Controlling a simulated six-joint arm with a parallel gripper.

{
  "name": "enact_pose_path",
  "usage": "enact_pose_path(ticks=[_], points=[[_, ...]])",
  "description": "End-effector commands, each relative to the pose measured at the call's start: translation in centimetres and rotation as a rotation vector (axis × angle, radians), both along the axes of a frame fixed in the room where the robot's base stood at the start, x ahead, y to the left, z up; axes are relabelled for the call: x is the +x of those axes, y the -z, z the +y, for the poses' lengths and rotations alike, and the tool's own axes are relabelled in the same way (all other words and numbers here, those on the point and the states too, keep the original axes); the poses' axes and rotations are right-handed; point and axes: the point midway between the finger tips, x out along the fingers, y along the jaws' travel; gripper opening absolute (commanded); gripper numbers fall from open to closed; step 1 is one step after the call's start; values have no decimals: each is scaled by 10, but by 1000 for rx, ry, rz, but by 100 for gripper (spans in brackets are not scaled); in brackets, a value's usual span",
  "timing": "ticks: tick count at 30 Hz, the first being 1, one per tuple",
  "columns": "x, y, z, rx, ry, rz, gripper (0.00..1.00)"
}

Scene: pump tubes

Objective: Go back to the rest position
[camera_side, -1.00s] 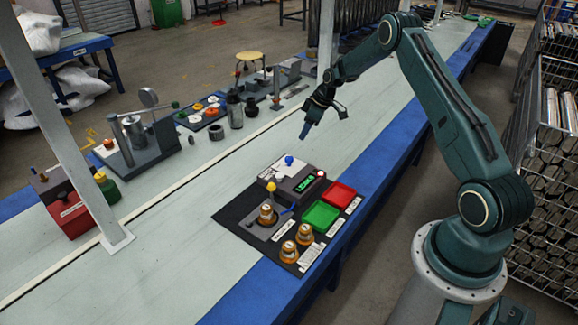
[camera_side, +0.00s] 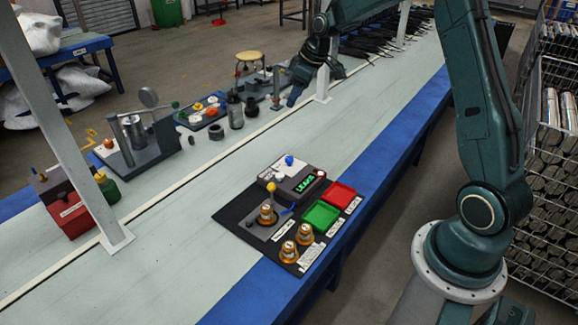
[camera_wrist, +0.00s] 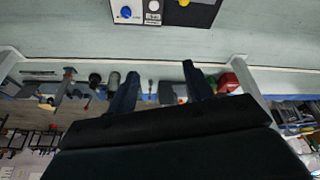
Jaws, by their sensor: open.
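My gripper (camera_side: 298,92) is high in the side view, above the far part of the bench and well away from the black mat (camera_side: 232,217). In the wrist view its two dark fingers (camera_wrist: 160,75) are apart with nothing between them. One brass-coloured pump part (camera_side: 267,215) sits at the grey fixture with the yellow-knobbed lever. Two more brass parts, a nearer one (camera_side: 288,252) and a farther one (camera_side: 305,234), stand at the mat's front edge. The green tray (camera_side: 321,215) and the red tray (camera_side: 341,195) look empty.
A tester with a lit green display (camera_side: 309,183) and a blue knob (camera_side: 289,160) stands on the mat. A gauge stand (camera_side: 140,140), a red box (camera_side: 71,214) and several small parts line the bench's far side. White posts (camera_side: 60,130) rise from the bench.

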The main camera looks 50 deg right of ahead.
Motion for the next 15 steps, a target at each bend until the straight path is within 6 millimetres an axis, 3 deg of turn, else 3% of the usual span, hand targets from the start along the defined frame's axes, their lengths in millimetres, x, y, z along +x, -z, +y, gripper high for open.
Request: enact_pose_path(ticks=[6, 15], points=[[-31, -49, 39, -11, 34, -10, 51], [-85, -97, 85, -16, 87, -25, 51]])
